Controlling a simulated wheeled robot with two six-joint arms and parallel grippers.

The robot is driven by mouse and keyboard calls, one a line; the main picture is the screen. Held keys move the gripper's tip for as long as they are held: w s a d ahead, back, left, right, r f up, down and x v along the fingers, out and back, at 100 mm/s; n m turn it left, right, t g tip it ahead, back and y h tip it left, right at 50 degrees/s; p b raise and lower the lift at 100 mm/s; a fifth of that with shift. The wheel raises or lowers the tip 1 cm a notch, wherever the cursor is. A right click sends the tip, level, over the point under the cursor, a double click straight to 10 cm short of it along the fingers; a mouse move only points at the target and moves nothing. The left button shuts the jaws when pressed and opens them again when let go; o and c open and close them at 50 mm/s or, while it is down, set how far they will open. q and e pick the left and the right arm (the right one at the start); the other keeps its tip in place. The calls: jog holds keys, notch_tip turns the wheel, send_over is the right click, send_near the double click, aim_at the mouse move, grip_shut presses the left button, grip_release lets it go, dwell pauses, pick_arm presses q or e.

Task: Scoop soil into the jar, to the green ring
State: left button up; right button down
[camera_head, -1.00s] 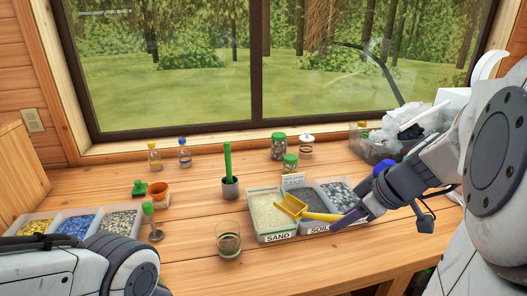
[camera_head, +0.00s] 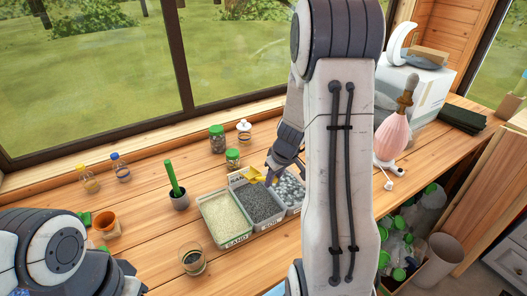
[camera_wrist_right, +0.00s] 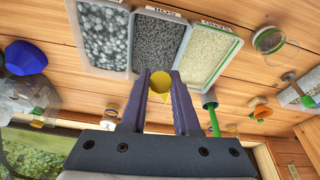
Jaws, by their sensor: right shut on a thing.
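My right gripper (camera_head: 274,176) is shut on the yellow scoop (camera_head: 256,175), at the back of the soil tray (camera_head: 244,187). In the right wrist view the scoop (camera_wrist_right: 160,82) shows between the fingers (camera_wrist_right: 160,100). I cannot tell whether it holds soil. The middle tray of dark soil also shows in the right wrist view (camera_wrist_right: 160,44). The clear glass jar (camera_head: 193,262) stands at the front left of the trays, with something dark low in it. It also shows in the right wrist view (camera_wrist_right: 268,40). My left arm is at the lower left, its gripper out of view.
A sand tray (camera_head: 224,216) lies left of the soil and a pebble tray (camera_wrist_right: 102,36) on its other side. A grey cup with a green-handled tool (camera_head: 178,198) stands behind the jar. Lidded jars (camera_head: 217,139) stand near the window. A pink bulb-shaped item (camera_head: 394,135) is at the right.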

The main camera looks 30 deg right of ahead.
jog(key=w+m+g+p, duration=0.1)
jog(key=w+p, duration=0.1)
jog(key=p, duration=0.4)
jog(key=shift+a+f+m, duration=0.1)
jog(key=shift+f+m, duration=0.05)
jog(key=shift+m, duration=0.15)
jog(key=shift+w+f+p, duration=0.1)
jog(key=shift+f+p, duration=0.1)
jog(key=shift+p, duration=0.2)
jog(key=shift+f, duration=0.3)
pick_arm(q)
notch_tip(320, 180, up, 13)
jog(key=p, duration=0.4)
notch_tip(320, 180, down, 28)
jog(key=b, duration=2.7)
jog(key=shift+r+b, duration=0.2)
jog(key=shift+b, duration=0.2)
pick_arm(e)
notch_tip(320, 180, down, 14)
jog(key=w+t, duration=0.1)
jog(key=w, duration=0.1)
jog(key=shift+r+t+h, duration=0.25)
jog(key=shift+t+h, duration=0.05)
pick_arm(q)
jog(key=shift+a, duration=0.1)
